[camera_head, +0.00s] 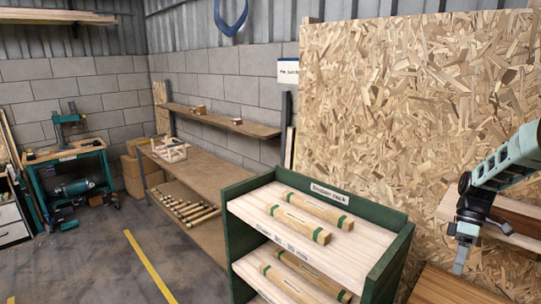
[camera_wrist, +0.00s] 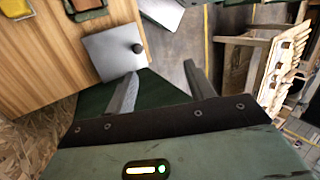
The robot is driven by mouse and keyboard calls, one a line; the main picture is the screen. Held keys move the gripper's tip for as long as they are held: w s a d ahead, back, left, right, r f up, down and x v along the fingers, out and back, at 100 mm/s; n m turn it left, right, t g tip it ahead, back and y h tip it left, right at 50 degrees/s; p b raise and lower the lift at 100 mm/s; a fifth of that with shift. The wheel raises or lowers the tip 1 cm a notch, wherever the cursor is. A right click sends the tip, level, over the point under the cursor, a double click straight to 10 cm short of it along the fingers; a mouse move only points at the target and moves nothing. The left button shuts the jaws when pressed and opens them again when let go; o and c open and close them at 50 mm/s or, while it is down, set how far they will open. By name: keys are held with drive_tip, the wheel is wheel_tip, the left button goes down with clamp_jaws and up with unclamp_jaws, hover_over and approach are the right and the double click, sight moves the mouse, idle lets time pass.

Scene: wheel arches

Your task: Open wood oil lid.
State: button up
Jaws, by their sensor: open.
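A flat grey square plate with a round dark knob (camera_wrist: 112,54) shows in the wrist view on a wooden top, near its edge. It looks like a lid, but I see no label naming it as wood oil. My gripper (camera_wrist: 159,70) is open and empty; its left finger overlaps the plate's lower right edge in the picture, and its right finger is over the floor side. I cannot tell whether the left finger touches the plate. In the head view my gripper (camera_head: 461,258) points down at the right edge, and no lid shows there.
An orange-filled container (camera_wrist: 17,8) and a green one with a red top (camera_wrist: 86,7) stand on the wooden top (camera_wrist: 40,70). A green rack (camera_head: 236,188) with banded wood pieces stands left of my arm. A chipboard panel (camera_head: 400,100) is behind. Open floor (camera_head: 90,255) lies left.

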drive_tip(key=s+a+t+h+b, duration=0.15)
drive_tip(key=a+b, duration=0.25)
drive_tip(key=a, duration=0.6)
drive_tip(key=s+a+b, duration=0.3)
drive_tip(key=a+b, duration=0.1)
drive_tip(key=a, duration=0.5)
drive_tip(key=s+a+h+b, duration=0.15)
drive_tip(key=a+b, duration=0.25)
drive_tip(key=a, duration=0.6)
drive_tip(key=s+a+f+t+b, duration=0.1)
drive_tip(key=s+a+b, duration=0.2)
drive_tip(key=s, duration=0.4)
drive_tip(key=s+a+f+t+b, duration=0.1)
drive_tip(key=s+a+f+b, duration=0.1)
drive_tip(key=s, duration=0.5)
drive_tip(key=s+a+f+t+b, duration=0.1)
drive_tip(key=s+a+f+b, duration=0.1)
drive_tip(key=s+a, duration=0.3)
drive_tip(key=s+b, duration=0.1)
drive_tip(key=s, duration=0.2)
drive_tip(key=shift+f+m+b, duration=0.25)
drive_tip(key=shift+m+b, duration=0.15)
drive_tip(key=shift+w+d, duration=0.1)
drive_tip(key=shift+w, duration=0.05)
